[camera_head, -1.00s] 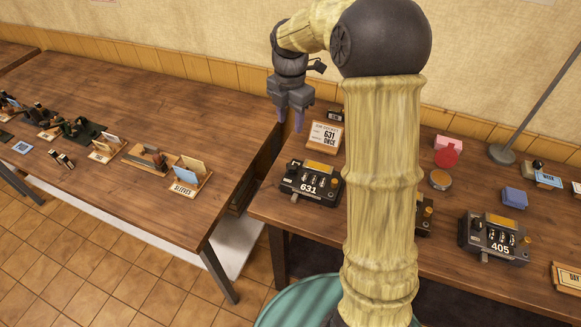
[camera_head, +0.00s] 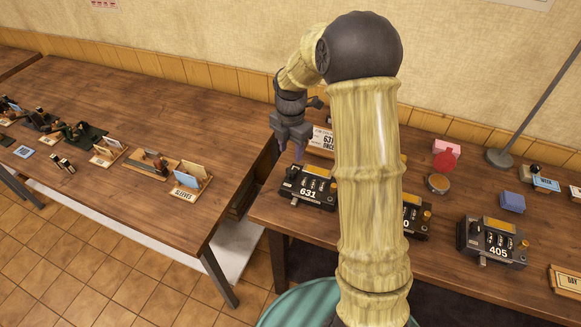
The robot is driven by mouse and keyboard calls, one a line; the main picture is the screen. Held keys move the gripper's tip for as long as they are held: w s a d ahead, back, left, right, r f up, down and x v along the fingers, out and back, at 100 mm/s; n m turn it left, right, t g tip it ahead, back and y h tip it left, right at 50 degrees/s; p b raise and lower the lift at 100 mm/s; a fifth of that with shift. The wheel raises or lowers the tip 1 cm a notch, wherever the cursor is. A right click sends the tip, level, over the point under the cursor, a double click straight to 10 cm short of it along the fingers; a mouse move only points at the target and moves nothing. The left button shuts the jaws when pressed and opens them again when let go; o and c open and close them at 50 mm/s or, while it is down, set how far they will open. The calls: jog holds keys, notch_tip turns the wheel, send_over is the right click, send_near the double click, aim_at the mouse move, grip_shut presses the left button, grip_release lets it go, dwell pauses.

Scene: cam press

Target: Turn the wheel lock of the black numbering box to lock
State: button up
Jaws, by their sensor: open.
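A black numbering box (camera_head: 308,190) marked 631 stands near the left edge of the right table. It has a yellow top plate and small wheels in a row. Its wheel lock is too small to tell apart. A second dark box (camera_head: 415,224), with a 0 showing, is partly hidden behind my arm. A third dark box (camera_head: 491,242) is marked 405.
A card (camera_head: 322,138) reading 631 stands just behind the first box, close to my gripper. A red round pad (camera_head: 446,161), a round tin (camera_head: 438,184) and a blue block (camera_head: 512,202) lie right of my arm. A lamp stand (camera_head: 499,158) is farther back.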

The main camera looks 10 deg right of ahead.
aim_at(291, 170)
notch_tip(291, 170, down, 9)
jog(key=shift+r+p, duration=0.15)
jog(key=shift+p, duration=0.35)
jog(key=c, duration=0.7)
